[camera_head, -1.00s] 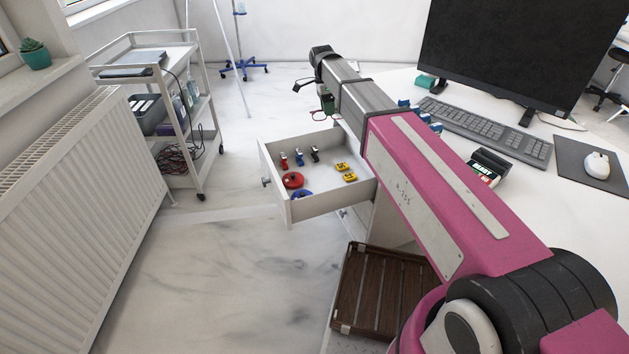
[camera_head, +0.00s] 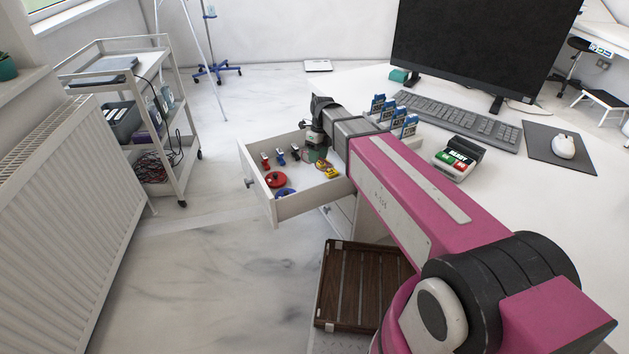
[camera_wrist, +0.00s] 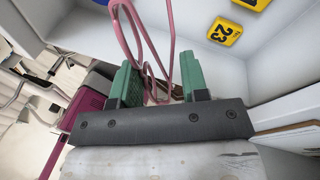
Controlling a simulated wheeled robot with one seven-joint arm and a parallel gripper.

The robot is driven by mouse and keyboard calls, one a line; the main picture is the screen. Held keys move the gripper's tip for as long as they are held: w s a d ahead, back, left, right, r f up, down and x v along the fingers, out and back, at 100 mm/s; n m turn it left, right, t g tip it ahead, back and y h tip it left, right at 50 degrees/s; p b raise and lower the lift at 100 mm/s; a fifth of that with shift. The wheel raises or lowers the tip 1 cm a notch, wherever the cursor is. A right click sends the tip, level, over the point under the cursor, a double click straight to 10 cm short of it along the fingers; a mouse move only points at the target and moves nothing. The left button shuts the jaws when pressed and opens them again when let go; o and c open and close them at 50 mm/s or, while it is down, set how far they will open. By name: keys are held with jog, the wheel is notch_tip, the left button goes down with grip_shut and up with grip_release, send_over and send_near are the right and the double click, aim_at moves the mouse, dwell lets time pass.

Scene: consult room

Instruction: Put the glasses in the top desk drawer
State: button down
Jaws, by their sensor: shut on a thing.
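The glasses (camera_wrist: 173,42) have a thin pink frame and show in the wrist view between the green fingers of my gripper (camera_wrist: 155,88), which is shut on them. In the head view my gripper (camera_head: 317,153) hangs over the back right part of the open desk drawer (camera_head: 309,204). The glasses cannot be made out in the head view. The drawer is white and pulled out from under the desktop. It holds a red round item (camera_head: 275,180), a blue round item (camera_head: 284,192), yellow numbered tags (camera_head: 327,169) and small red and blue items.
The white desk bears a monitor (camera_head: 480,45), keyboard (camera_head: 460,118), mouse (camera_head: 563,145), blue-topped items (camera_head: 391,113) and a READY box (camera_head: 458,158). A brown slatted crate (camera_head: 362,285) is below. A trolley (camera_head: 128,115) and radiator (camera_head: 70,220) stand left. Floor left of the drawer is clear.

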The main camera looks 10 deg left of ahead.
notch_tip(320, 180, down, 12)
jog(key=shift+f, duration=0.15)
dwell(0.4)
jog(key=shift+f, duration=0.1)
jog(key=c, duration=0.6)
grip_release()
jog(key=v, duration=1.2)
